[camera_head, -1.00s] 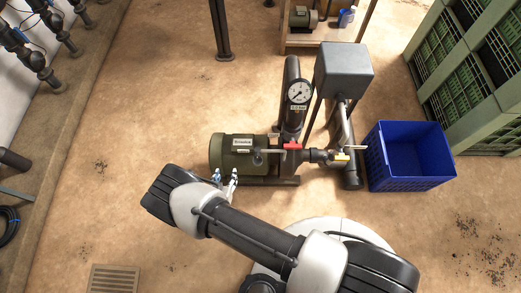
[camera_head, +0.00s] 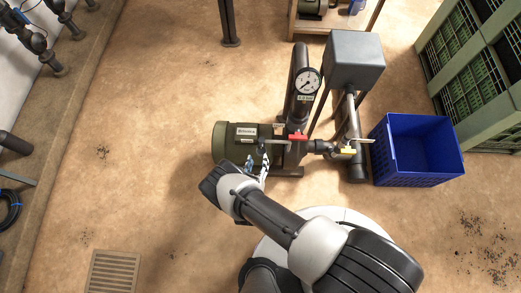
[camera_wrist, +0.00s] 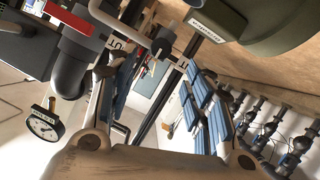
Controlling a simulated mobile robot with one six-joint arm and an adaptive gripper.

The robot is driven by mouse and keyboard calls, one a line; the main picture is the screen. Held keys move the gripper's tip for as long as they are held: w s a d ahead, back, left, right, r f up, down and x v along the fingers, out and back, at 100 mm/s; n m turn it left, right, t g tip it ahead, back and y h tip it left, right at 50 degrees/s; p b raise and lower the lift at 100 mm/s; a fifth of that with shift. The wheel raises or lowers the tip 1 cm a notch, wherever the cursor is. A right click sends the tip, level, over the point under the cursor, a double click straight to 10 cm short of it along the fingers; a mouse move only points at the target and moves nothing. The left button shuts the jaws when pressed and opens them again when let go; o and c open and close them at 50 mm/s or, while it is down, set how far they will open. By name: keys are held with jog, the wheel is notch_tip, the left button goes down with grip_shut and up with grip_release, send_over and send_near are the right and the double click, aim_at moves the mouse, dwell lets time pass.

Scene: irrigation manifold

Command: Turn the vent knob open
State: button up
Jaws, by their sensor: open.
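The vent knob appears to be the small dark fitting (camera_head: 262,147) at the end of a thin grey pipe beside the green motor. In the wrist view what looks like the same knob (camera_wrist: 160,46) sits at the pipe's end, with a pale bar beside it. My gripper (camera_head: 257,163) is open just in front of the knob in the head view. In the wrist view its blue-padded fingers (camera_wrist: 158,77) stand apart, with nothing between them. The fingertips look close to the knob; I cannot tell whether they touch it.
A red valve handle (camera_head: 297,137) and a yellow handle (camera_head: 348,151) lie to the right of the knob. A pressure gauge (camera_head: 308,81) stands above on the dark column. The green motor (camera_head: 232,146) is close on the left. A blue crate (camera_head: 418,180) stands right.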

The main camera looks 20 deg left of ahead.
aim_at(261, 148)
jog(key=b+x, duration=0.2)
jog(key=x, duration=0.6)
jog(key=shift+w+f, duration=0.1)
jog(key=shift+w, duration=0.05)
jog(key=c, duration=1)
jog(key=shift+d+m+y, duration=0.2)
jog(key=shift+m+y, duration=0.4)
jog(key=shift+m, duration=0.3)
jog(key=shift+c, duration=0.2)
jog(key=shift+m+g+y+p, duration=0.3)
jog(key=shift+m+g+y, duration=0.1)
jog(key=shift+m+y, duration=0.25)
jog(key=o, duration=1)
jog(key=shift+o, duration=0.2)
